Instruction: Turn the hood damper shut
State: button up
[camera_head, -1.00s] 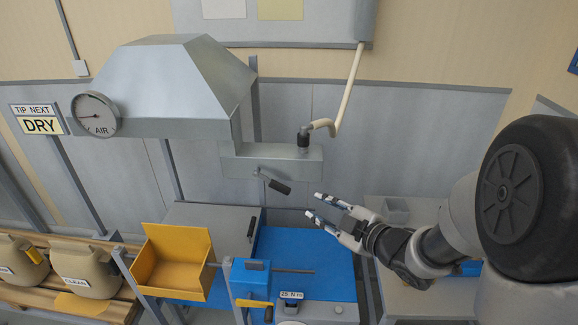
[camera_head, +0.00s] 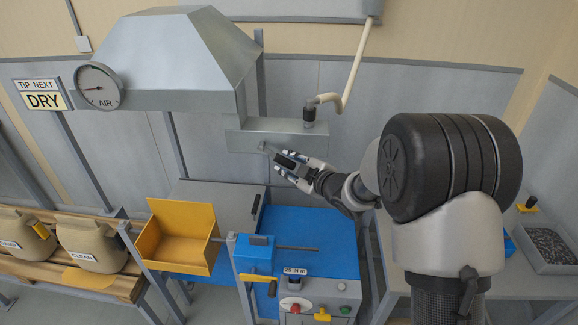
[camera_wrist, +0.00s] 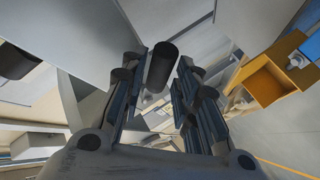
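The hood (camera_head: 165,60) is a grey sloped canopy with a duct box (camera_head: 275,136) at its lower right. A short lever comes out of the box's front, ending in a black handle grip. In the wrist view the black grip (camera_wrist: 162,66) stands between the tips of my gripper's (camera_wrist: 167,75) two fingers. The fingers are apart, with a gap on the right; I cannot tell whether the left finger touches the grip. In the head view my gripper (camera_head: 284,162) is at the lever and partly hides it.
A round AIR gauge (camera_head: 98,86) hangs at the hood's left, by a DRY sign (camera_head: 44,100). A hose (camera_head: 346,85) meets the duct box from above. Below are a yellow bin (camera_head: 178,237), a blue bench top (camera_head: 310,232) and a control panel (camera_head: 312,302). Sacks stand at left.

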jog(key=shift+w+a+f, duration=0.1)
jog(key=shift+w+a, duration=0.05)
jog(key=shift+w, duration=0.15)
jog(key=shift+c, duration=0.4)
grip_shut()
